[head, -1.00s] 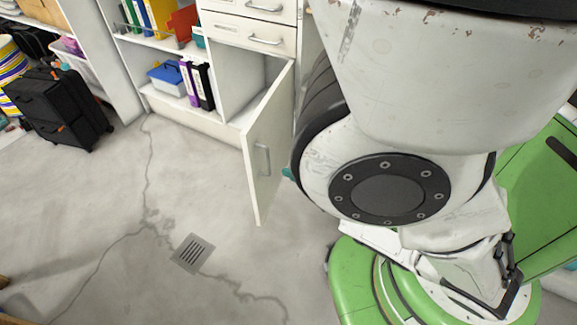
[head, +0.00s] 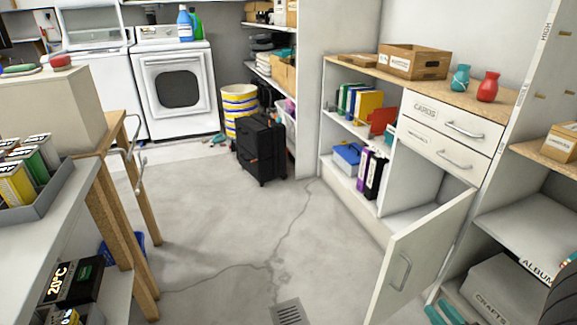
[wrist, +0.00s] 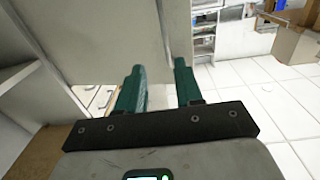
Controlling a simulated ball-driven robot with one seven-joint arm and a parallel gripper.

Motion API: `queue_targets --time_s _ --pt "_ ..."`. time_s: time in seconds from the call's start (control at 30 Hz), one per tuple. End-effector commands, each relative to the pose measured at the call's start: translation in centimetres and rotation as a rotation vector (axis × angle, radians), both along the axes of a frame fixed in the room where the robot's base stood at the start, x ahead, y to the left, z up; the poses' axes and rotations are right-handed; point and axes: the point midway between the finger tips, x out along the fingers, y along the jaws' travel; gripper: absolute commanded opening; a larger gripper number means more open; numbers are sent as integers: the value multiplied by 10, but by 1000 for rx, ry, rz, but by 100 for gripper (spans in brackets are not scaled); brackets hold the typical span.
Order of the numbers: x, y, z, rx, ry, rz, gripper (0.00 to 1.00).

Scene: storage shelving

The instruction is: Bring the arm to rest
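My gripper (wrist: 158,68) shows in the wrist view with two teal fingers apart and nothing between them. Teal finger-like pieces, which look like my gripper (head: 446,313), show at the bottom edge of the head view, right of the open cabinet door (head: 418,255). Most of my arm is out of the head view. A pale panel (wrist: 95,35) stands beyond the fingers in the wrist view.
The cabinet's lower door stands open into the floor space. Shelves with a grey crafts box (head: 505,290) are at right. A black suitcase (head: 261,150) stands by the back shelf. A bench (head: 50,225) is at left. The middle floor (head: 225,225) is clear.

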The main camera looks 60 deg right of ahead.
Motion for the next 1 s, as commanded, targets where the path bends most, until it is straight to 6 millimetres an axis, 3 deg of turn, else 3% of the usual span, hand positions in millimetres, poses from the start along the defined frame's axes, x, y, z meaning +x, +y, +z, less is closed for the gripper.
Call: queue_targets --time_s 0.17,0.37,0.53,0.67,0.8,1.0 --pt "12 -3 -3 15 17 -1 36" --pt "75 -7 -26 122 142 -7 36" --pt "136 9 -47 241 301 15 36" --pt "176 34 -58 327 436 54 36" --pt "210 72 -65 409 595 117 36" --pt "240 139 -63 502 839 244 36"
